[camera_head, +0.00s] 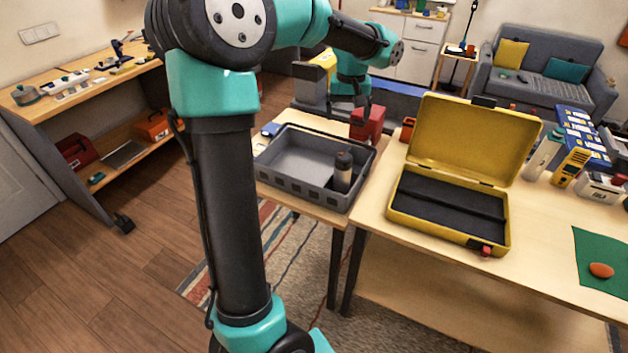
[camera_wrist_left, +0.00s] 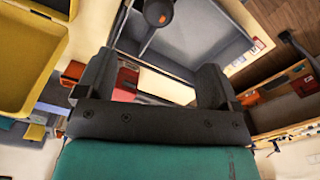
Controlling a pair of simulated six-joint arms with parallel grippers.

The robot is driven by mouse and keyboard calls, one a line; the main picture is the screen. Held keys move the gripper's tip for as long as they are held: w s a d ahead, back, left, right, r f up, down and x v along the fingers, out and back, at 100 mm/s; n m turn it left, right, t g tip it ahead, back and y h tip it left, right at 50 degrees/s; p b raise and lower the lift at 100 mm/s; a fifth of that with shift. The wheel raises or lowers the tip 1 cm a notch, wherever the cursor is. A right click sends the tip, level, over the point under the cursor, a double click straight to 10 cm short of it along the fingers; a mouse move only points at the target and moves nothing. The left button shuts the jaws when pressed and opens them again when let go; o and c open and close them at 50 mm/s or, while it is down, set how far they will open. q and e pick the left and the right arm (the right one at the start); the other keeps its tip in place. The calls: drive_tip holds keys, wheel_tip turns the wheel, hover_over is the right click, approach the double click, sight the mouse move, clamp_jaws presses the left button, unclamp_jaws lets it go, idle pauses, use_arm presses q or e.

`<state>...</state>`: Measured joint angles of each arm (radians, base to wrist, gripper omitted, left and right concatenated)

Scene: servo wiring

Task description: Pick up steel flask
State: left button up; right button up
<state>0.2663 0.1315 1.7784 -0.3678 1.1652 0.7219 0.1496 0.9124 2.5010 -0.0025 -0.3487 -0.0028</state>
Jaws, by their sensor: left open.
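The steel flask (camera_head: 343,172) stands upright in the right part of a grey tray (camera_head: 285,185), with a dark cap on top. In the left wrist view the flask (camera_wrist_left: 158,14) shows at the top edge, partly cut off, beyond the fingertips. My left gripper (camera_head: 366,103) is behind the tray in the head view, above and near a red box (camera_head: 367,124). In the left wrist view its two dark fingers (camera_wrist_left: 154,68) are apart with nothing held between them. My right gripper is not in view.
A yellow open case (camera_head: 455,195) with dark foam lies on the table right of the tray. Its raised lid (camera_head: 470,135) stands high. A white bottle (camera_head: 543,155) and a yellow meter (camera_head: 570,168) are farther right. Bare tabletop lies in front of them.

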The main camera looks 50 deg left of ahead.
use_arm(q)
drive_tip(key=shift+r, duration=0.1)
approach(344, 157)
wheel_tip(344, 157, down, 7)
idle(0.7)
drive_tip(key=shift+f, duration=2.6)
